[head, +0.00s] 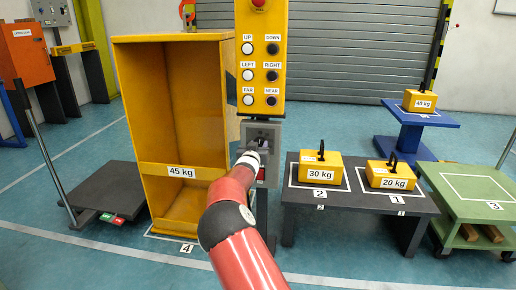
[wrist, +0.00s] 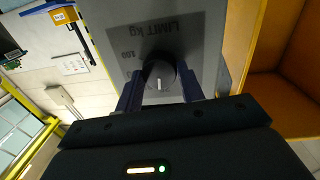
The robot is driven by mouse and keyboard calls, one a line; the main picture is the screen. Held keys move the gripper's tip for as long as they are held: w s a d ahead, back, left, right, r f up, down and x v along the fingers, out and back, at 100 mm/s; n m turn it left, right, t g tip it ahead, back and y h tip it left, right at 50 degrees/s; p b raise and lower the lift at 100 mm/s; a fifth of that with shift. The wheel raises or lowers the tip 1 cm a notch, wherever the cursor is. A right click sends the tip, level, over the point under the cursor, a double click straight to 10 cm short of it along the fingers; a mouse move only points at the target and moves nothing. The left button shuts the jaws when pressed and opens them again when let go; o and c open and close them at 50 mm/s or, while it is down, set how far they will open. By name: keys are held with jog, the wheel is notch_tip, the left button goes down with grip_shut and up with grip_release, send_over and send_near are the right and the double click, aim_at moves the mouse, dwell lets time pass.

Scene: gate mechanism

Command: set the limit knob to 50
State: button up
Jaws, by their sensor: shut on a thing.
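The limit knob (wrist: 159,82) is a dark round knob with a pale pointer line, on a grey panel (wrist: 200,45) marked "LIMIT kg", which appears upside down in the wrist view. My gripper (wrist: 160,90) is shut on the knob, one dark finger on each side. The pointer line runs nearly up and down in that view. A scale number shows up and left of the knob, too blurred to read surely; other marks are hidden or not legible. In the head view my gripper (head: 248,158) reaches the grey box (head: 262,131) below the yellow button panel (head: 262,60), and the arm hides the knob.
A yellow 45 kg open cabinet (head: 180,100) stands close left of the arm. Right are a dark table (head: 340,206) with 30 kg (head: 320,175) and 20 kg (head: 391,183) weights, a green cart (head: 475,200) and a blue stand (head: 420,117) with another weight.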

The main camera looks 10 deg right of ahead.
jog(key=m+b, duration=0.5)
jog(key=m, duration=0.6)
jog(key=shift+d+f+y+b, duration=0.1)
jog(key=shift+d+y+b, duration=0.05)
jog(key=shift+y+b, duration=0.25)
jog(key=shift+m+b, duration=0.7)
jog(key=shift+m, duration=0.6)
jog(key=o, duration=1)
jog(key=shift+s, duration=0.1)
jog(key=b+v, duration=0.1)
jog(key=v, duration=0.6)
jog(key=shift+s+r+b, duration=0.25)
jog(key=shift+s+b, duration=0.05)
jog(key=shift+s, duration=0.05)
